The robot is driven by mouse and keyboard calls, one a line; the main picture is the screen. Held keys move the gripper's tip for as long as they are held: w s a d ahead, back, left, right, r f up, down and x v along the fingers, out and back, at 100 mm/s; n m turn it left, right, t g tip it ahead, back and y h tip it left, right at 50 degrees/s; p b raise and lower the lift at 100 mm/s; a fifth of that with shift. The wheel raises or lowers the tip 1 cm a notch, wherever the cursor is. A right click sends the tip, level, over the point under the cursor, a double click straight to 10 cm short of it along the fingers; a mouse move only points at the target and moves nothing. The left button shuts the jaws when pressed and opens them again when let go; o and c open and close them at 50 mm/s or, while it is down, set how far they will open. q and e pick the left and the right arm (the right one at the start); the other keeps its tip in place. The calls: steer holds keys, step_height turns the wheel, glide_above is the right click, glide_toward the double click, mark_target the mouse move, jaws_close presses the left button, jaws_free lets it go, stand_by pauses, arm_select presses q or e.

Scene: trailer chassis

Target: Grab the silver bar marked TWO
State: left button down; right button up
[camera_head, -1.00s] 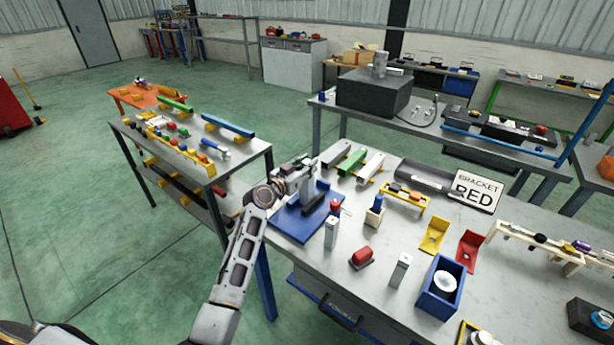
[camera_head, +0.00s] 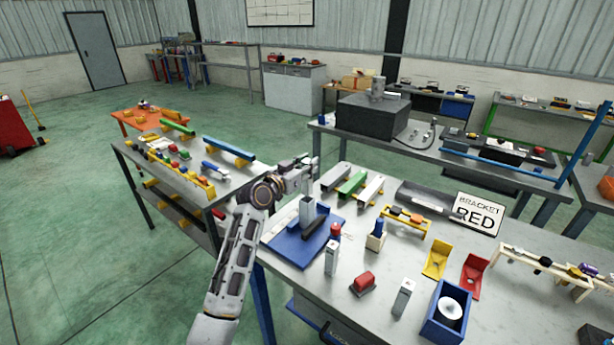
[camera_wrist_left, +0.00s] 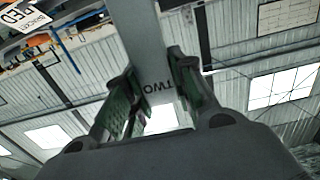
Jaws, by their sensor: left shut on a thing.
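In the left wrist view, a silver bar (camera_wrist_left: 150,45) marked TWO stands between the two dark and green fingers of my left gripper (camera_wrist_left: 152,90). The fingers are shut on it near the lettering, and the bar runs to the top edge of the picture. In the head view, my left gripper (camera_head: 312,172) is above the blue fixture (camera_head: 290,245) at the bench's left end. The held bar is hard to make out there. A grey upright block (camera_head: 307,211) shows in the fixture below the gripper. My right gripper is not in view.
Grey and green bars (camera_head: 351,186) lie behind. A BRACKET RED sign (camera_head: 478,213) stands right. A side table (camera_head: 155,150) is left.

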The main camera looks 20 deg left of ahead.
arm_select(q)
steer(key=shift+r, duration=0.45)
stand_by(0.3)
